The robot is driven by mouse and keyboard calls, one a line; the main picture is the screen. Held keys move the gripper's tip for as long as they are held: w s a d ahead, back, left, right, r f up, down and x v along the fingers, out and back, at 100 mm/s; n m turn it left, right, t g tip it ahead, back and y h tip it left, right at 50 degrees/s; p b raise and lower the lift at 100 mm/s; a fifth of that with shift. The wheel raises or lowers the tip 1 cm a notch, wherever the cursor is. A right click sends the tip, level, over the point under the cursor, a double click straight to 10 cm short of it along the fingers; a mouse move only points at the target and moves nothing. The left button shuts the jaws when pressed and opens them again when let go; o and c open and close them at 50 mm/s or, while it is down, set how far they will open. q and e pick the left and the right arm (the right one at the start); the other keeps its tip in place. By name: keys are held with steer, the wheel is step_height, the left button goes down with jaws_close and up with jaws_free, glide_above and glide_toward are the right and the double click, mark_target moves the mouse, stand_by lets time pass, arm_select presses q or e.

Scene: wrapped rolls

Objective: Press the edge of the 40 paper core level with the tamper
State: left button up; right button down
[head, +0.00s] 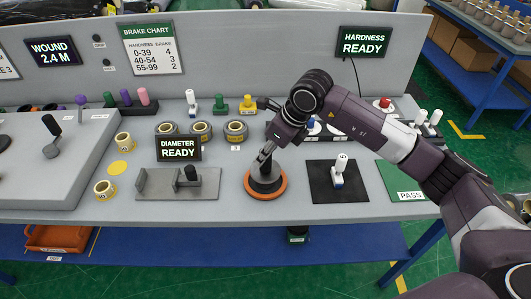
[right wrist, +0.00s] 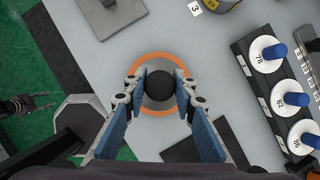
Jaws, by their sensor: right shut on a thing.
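The tamper (head: 265,179), a dark round-knobbed tool on a grey disc, stands upright inside an orange ring on the bench. Its black ball knob (right wrist: 160,85) shows from above in the right wrist view. My right gripper (head: 266,157) is shut on the tamper's knob, with one finger on each side (right wrist: 160,92). Two yellow-ringed paper cores (head: 123,140) and (head: 104,189) lie at the left of the bench. Their labels are too small to read surely, so I cannot tell which is the 40. My left gripper (right wrist: 30,105) seems to show at the left edge of the right wrist view, its fingers unclear.
A grey diameter fixture (head: 150,188) with a black knob lies left of the tamper.

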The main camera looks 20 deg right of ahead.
steer(key=shift+f+b, duration=0.35)
steer(key=shift+s+f, duration=0.1)
steer(key=shift+f, duration=0.05)
stand_by(0.9)
steer(key=shift+r+p, duration=0.5)
steer(key=shift+r, duration=0.45)
steer(key=shift+r+p, duration=1.5)
steer(key=shift+r, duration=1.65)
steer(key=shift+r+p, duration=1.25)
steer(key=shift+r, duration=1.3)
